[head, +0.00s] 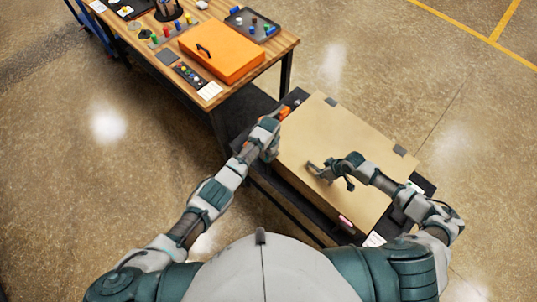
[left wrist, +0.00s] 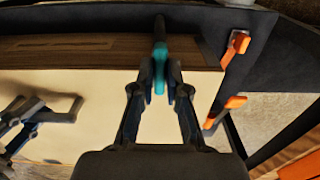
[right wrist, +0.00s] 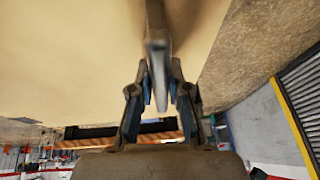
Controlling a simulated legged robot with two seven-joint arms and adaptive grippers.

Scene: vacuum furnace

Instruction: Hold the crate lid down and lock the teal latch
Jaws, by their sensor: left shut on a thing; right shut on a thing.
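The crate's tan lid (head: 345,150) lies flat on the crate and looks closed. My right gripper (head: 328,172) is over the lid, shut on a grey lid handle (right wrist: 158,50), which shows between its fingers in the right wrist view. My left gripper (head: 272,133) is at the crate's left side. In the left wrist view, its fingers (left wrist: 160,92) are shut on the teal latch (left wrist: 160,62), which stands out between the fingertips. The latch is hidden behind my gripper in the head view.
Two orange clamps (left wrist: 237,43) (left wrist: 225,110) are beside the latch. A wooden table (head: 285,42) with an orange case (head: 222,50) and several small parts stands beyond the crate, at upper left. The floor to the right is clear.

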